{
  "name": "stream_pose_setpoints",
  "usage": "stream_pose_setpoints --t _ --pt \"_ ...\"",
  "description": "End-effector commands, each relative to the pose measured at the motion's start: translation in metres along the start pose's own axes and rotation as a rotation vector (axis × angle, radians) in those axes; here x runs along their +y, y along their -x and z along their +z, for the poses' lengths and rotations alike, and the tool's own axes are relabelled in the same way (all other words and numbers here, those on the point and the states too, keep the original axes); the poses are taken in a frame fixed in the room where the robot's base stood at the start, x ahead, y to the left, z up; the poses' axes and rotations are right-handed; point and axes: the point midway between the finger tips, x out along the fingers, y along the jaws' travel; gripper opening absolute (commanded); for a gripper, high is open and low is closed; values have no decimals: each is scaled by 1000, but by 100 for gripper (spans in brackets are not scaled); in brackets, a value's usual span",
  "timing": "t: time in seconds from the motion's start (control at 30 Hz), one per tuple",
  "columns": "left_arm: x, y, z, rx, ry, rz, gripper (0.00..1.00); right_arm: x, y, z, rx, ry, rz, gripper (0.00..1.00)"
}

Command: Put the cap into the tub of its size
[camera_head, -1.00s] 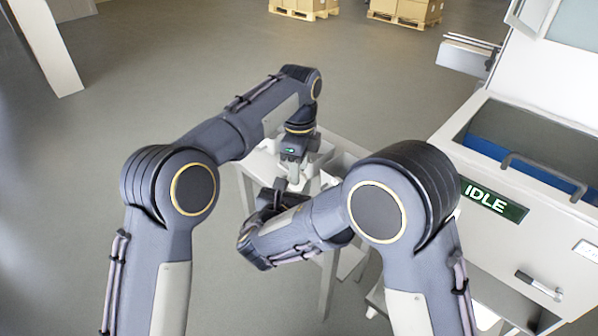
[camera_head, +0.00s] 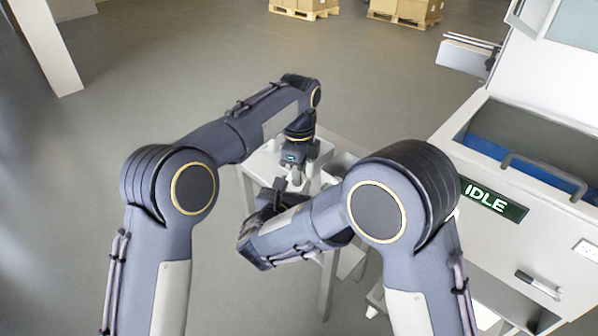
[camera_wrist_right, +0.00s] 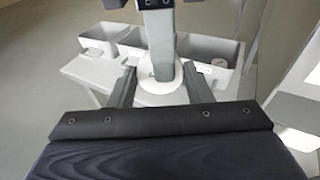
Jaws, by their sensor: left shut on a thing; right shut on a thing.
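The cap is a white round disc (camera_wrist_right: 147,91) in the right wrist view, lying between the fingers of my right gripper (camera_wrist_right: 163,88), which is shut on it. My left gripper (camera_head: 297,180) comes down from above. Its grey finger (camera_wrist_right: 158,45) stands on the middle of the cap in the right wrist view, and it is shut on the cap too. In the head view the cap is mostly hidden by the grippers. Three grey tubs stand behind the cap in the right wrist view: a left one (camera_wrist_right: 96,45), a middle one (camera_wrist_right: 130,54) and a right one (camera_wrist_right: 222,78).
The tubs stand on a white table (camera_head: 250,168). A white machine with an IDLE display (camera_head: 492,199) stands at the right. Boxes on pallets (camera_head: 405,12) are far back.

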Motion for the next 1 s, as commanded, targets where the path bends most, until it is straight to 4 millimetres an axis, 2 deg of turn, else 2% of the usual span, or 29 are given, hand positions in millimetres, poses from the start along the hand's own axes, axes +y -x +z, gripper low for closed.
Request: stream_pose_setpoints --t 0.07,0.1,0.27,0.53,0.67,1.0 --pt "2 -1 -1 1 -3 8 0 -1 -2 1 -2 -2 -4 24" --pt "2 -1 -1 1 -3 8 0 -1 -2 1 -3 -2 -4 50" --pt "2 -1 -1 1 -2 6 0 -1 -2 1 -2 -2 -3 71" --pt "1 0 0 0 -1 4 0 0 0 1 -2 -1 -2 71" --pt "1 0 0 0 -1 4 0 1 10 1 -2 -1 1 71" --pt "1 0 0 0 -1 3 0 1 79 1 -3 -1 3 71"
